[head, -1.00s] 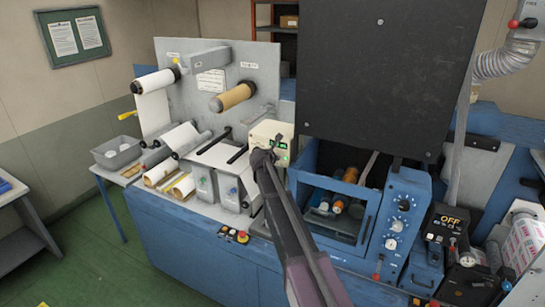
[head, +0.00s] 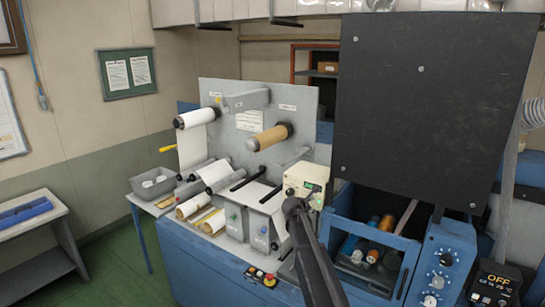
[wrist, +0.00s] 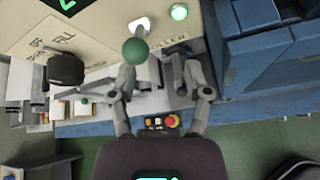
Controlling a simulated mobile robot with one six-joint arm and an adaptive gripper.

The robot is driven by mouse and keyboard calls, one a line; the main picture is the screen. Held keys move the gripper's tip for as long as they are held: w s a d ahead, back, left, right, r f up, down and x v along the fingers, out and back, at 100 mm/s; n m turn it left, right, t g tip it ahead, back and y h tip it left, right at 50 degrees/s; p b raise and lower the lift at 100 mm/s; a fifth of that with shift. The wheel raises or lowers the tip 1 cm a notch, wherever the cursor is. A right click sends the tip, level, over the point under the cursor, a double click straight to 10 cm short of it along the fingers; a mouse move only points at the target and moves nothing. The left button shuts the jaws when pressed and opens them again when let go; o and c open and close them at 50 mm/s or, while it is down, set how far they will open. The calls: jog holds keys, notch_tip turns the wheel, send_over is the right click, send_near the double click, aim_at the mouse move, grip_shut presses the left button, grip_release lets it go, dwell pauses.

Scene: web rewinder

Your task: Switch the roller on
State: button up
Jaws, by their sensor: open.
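The cream control box (head: 305,176) with a small green display stands beside the rewinder panel in the head view. In the wrist view its cream face (wrist: 100,32) fills the top, with a green ball-tipped lever (wrist: 135,51), a black knob (wrist: 66,68) and a lit green button (wrist: 179,12). My gripper (wrist: 160,78) is open, its fingers just below the green ball, which lies nearer the left finger. I cannot tell whether they touch. In the head view my gripper (head: 295,206) is in front of the box and hides its lower part. A brown-cored roller (head: 269,137) and white roll (head: 196,118) are on the panel.
A small panel with red and yellow buttons (head: 262,276) is on the blue bench front; it also shows in the wrist view (wrist: 162,122). Green floor lies at left.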

jog(key=s+f+m+g+y+b, duration=0.2)
jog(key=s+f+m+g+b, duration=0.1)
jog(key=s+f+m+b, duration=0.4)
jog(key=s+f+m+g+y+b, duration=0.2)
jog(key=s+f+m+g+b, duration=0.2)
jog(key=s+f, duration=0.9)
jog(key=s+f+m+g+y+b, duration=0.2)
jog(key=s+f+m+b, duration=0.8)
jog(key=s, duration=1.3)
jog(key=f+m+g, duration=0.1)
jog(key=m, duration=0.3)
jog(key=shift+s+a+g, duration=0.2)
jog(key=shift+a+g, duration=0.1)
